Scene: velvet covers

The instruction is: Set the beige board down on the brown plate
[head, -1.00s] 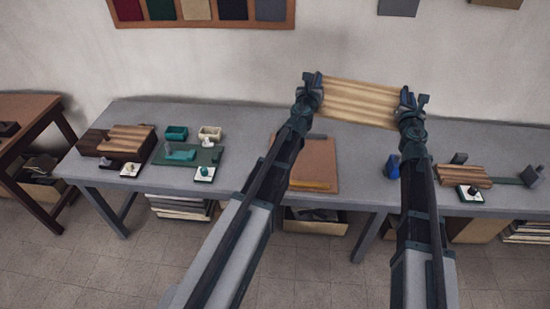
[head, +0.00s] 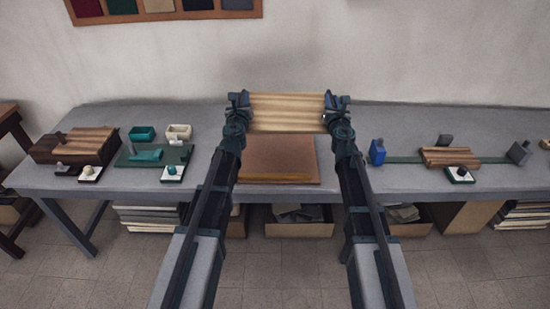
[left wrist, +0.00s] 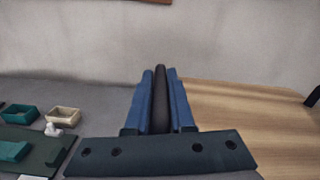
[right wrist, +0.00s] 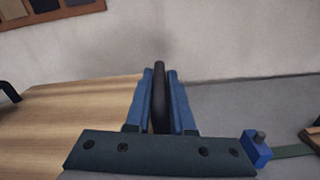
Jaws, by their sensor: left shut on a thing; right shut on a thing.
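The beige board (head: 287,112) has a striped wood grain and hangs between my two grippers in the head view. My left gripper (head: 240,103) is shut at its left end, and my right gripper (head: 328,103) is shut at its right end. Each wrist view shows blue fingers closed on a dark handle, with the board beside it in the left wrist view (left wrist: 245,115) and the right wrist view (right wrist: 80,110). The brown plate (head: 285,158) lies on the grey table, below and nearer than the board in the head view. The board overlaps the plate's far edge in the picture; its height above it is hard to tell.
A yellowish strip (head: 274,177) lies along the plate's near edge. Left on the grey table (head: 340,187) are a dark wood block (head: 75,146), a green board (head: 150,155) and small trays. Right are a blue bottle-like block (head: 377,151) and a striped wood block (head: 449,157).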

